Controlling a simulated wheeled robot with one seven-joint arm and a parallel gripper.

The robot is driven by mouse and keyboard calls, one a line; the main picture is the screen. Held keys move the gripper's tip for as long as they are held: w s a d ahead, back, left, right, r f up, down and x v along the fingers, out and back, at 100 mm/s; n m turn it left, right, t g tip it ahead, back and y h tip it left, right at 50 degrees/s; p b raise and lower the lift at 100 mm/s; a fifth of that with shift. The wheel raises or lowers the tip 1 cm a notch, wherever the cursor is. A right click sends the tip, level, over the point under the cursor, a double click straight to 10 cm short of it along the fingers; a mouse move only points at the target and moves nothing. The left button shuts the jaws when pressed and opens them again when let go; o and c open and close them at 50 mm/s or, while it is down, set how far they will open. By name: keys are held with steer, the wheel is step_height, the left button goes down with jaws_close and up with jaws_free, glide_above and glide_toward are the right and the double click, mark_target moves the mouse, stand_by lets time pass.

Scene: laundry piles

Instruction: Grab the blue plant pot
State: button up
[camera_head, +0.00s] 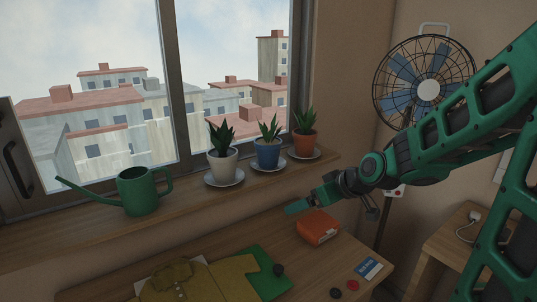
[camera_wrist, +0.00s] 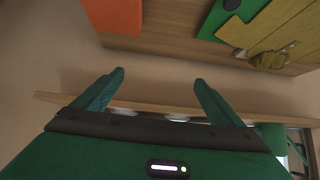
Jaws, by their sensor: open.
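The blue plant pot (camera_head: 267,154) stands upright on a saucer on the wooden windowsill, with a spiky green plant in it. It sits between a white pot (camera_head: 222,166) on the left and a terracotta pot (camera_head: 305,144) on the right. My gripper (camera_head: 298,207) is below and to the right of the blue pot, apart from it, over the table side of the sill. In the wrist view, my gripper (camera_wrist: 159,78) has its two green fingers spread with nothing between them. The blue pot cannot be made out in the wrist view.
A green watering can (camera_head: 138,192) stands on the sill at left. An orange box (camera_head: 318,227) lies on the table below my gripper, near a yellow garment (camera_head: 190,282) and a green cloth or board (camera_head: 262,270). A fan (camera_head: 425,85) stands at right.

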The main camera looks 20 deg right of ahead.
steer(key=w+a+r+n+t+y, duration=0.1)
steer(key=w+a+r+t+y, duration=0.2)
steer(key=w, duration=0.4)
steer(key=t, duration=0.5)
glide_toward(261, 140)
steer(key=shift+w+d+f+m, duration=0.1)
steer(key=shift+w+f+m, duration=0.1)
steer(key=shift+w+f, duration=0.3)
steer(key=shift+w+d+f+m, duration=0.1)
steer(key=shift+w+f+m, duration=0.1)
steer(key=shift+f, duration=0.45)
steer(key=shift+w+d+r, duration=0.15)
steer(key=shift+w+r, duration=0.05)
steer(key=shift+r, duration=0.05)
steer(key=shift+w+r+t+h, duration=0.15)
steer(key=shift+w+t+h, duration=0.15)
steer(key=shift+w, duration=0.05)
steer(key=x, duration=1)
steer(key=shift+r, duration=0.1)
steer(key=c, duration=1.4)
